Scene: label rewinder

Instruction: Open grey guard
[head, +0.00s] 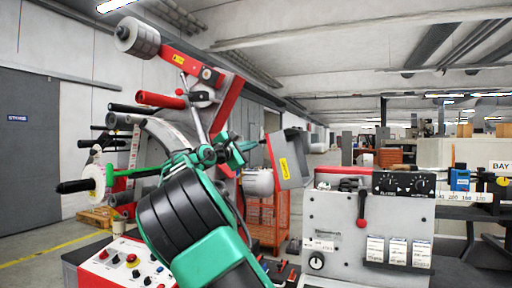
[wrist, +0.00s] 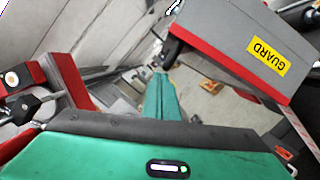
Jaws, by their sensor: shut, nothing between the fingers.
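The grey guard (head: 292,150) is a box-like cover with a red edge and a yellow label, right of the machine's red arm in the head view. In the wrist view the guard (wrist: 225,38) fills the upper right, its yellow GUARD label upside down. A black part (wrist: 174,46) sits at its left corner. My gripper (head: 252,145) is green, shut and empty, just left of the guard in the head view. In the wrist view my gripper (wrist: 160,75) points up toward the black part. Whether they touch I cannot tell.
The rewinder's red arm (head: 180,64) and rollers rise behind my arm. A control panel (head: 122,262) with buttons is at lower left. An orange trolley (head: 268,222) is behind.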

